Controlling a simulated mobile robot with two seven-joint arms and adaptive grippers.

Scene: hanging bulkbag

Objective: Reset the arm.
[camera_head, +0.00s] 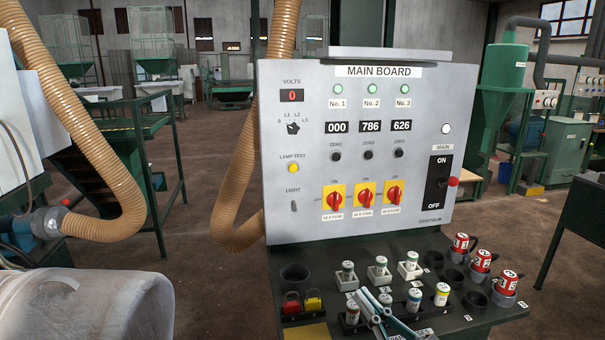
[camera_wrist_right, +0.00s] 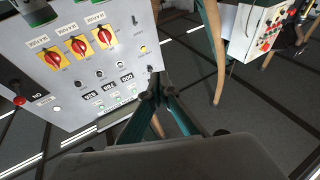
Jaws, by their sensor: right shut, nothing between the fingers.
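My right gripper (camera_head: 366,298) is at the bottom of the head view, in front of the dark shelf below the grey main board (camera_head: 300,150). Its slim teal fingers point up and left, among the small fuses as seen from the head. In the right wrist view the fingertips (camera_wrist_right: 157,92) are close together with nothing between them. That view shows the main board (camera_wrist_right: 100,30) upside down, behind and beside the fingers. The fingers overlap some fuses in the head view; I cannot tell whether they touch. My left gripper is not in view.
Open floor lies between.

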